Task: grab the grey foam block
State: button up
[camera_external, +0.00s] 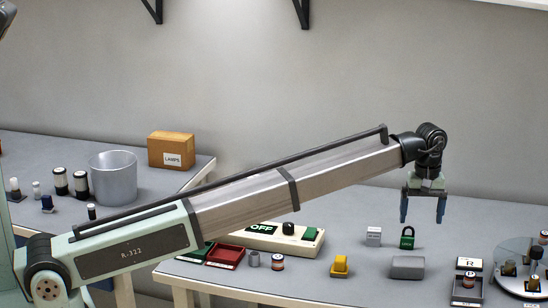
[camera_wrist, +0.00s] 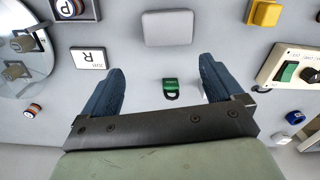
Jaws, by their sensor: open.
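The grey foam block (camera_external: 407,267) lies on the table near its front edge in the external view. It is a rounded grey block, and in the wrist view it shows whole at the top centre (camera_wrist: 168,28), beyond the fingertips. My gripper (camera_external: 423,220) hangs pointing down above the table, up and to the right of the block in the external view. In the wrist view my gripper (camera_wrist: 160,72) has its two blue fingers wide apart with nothing held between them. The block is apart from both fingers.
A green padlock (camera_external: 407,238) stands behind the block, between the fingers in the wrist view. A small white box (camera_external: 374,236) is beside it. A yellow object (camera_external: 340,266) lies left of the block. An R label plate (camera_external: 469,264) and a round glossy dish (camera_external: 510,270) lie right.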

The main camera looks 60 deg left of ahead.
aim_at(414, 261)
jog(key=f+m, duration=0.3)
jog(key=m, duration=0.3)
jog(key=s+f+m, duration=0.1)
jog(key=f+m, duration=0.2)
jog(key=m, duration=0.4)
jog(key=s+d+f+m, duration=0.1)
jog(key=f+m, duration=0.2)
jog(key=m, duration=0.3)
jog(key=shift+m, duration=0.3)
jog(key=shift+w+a+f, duration=0.1)
jog(key=shift+w+f, duration=0.1)
jog(key=shift+f, duration=1.25)
jog(key=shift+w+f, duration=0.15)
jog(key=shift+f, duration=1.25)
jog(key=c, duration=1)
